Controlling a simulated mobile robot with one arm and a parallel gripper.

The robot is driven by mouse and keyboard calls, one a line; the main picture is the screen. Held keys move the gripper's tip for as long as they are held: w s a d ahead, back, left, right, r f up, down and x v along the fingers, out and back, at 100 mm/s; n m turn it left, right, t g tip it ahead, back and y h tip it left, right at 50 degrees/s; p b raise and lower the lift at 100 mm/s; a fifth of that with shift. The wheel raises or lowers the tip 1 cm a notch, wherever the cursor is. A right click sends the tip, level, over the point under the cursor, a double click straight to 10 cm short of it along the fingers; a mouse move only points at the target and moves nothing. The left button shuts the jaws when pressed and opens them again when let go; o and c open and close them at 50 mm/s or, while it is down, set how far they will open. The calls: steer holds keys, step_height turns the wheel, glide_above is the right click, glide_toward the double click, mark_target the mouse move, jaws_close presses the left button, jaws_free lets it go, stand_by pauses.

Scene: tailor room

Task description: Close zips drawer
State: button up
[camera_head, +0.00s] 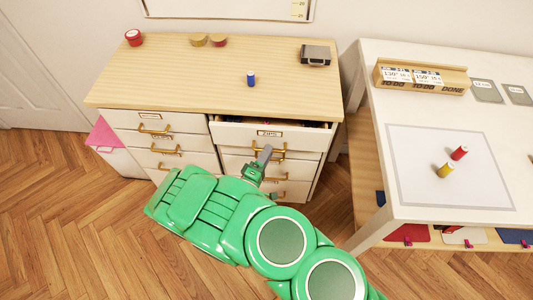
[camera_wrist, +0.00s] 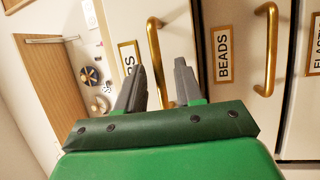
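The zips drawer (camera_head: 290,139) is the top right drawer of the wooden-topped cabinet. It is pulled partly out, and a narrow opening with dark contents shows behind its front. Its brass handle (camera_head: 281,153) sits below a label reading ZIPS. My gripper (camera_head: 265,152) is at the drawer front, by the handle. In the wrist view my gripper (camera_wrist: 160,66) has its two grey fingers apart, with the zips handle (camera_wrist: 154,45) showing between them. I cannot tell whether the fingers touch the handle.
The beads drawer handle (camera_wrist: 268,50) is beside the zips drawer in the wrist view. A blue spool (camera_head: 251,79) and a grey box (camera_head: 315,55) stand on the cabinet top (camera_head: 180,75). A white table (camera_head: 375,130) stands close on the right.

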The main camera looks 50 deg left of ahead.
steer(key=shift+w, duration=0.15)
jaws_close()
stand_by(1.4)
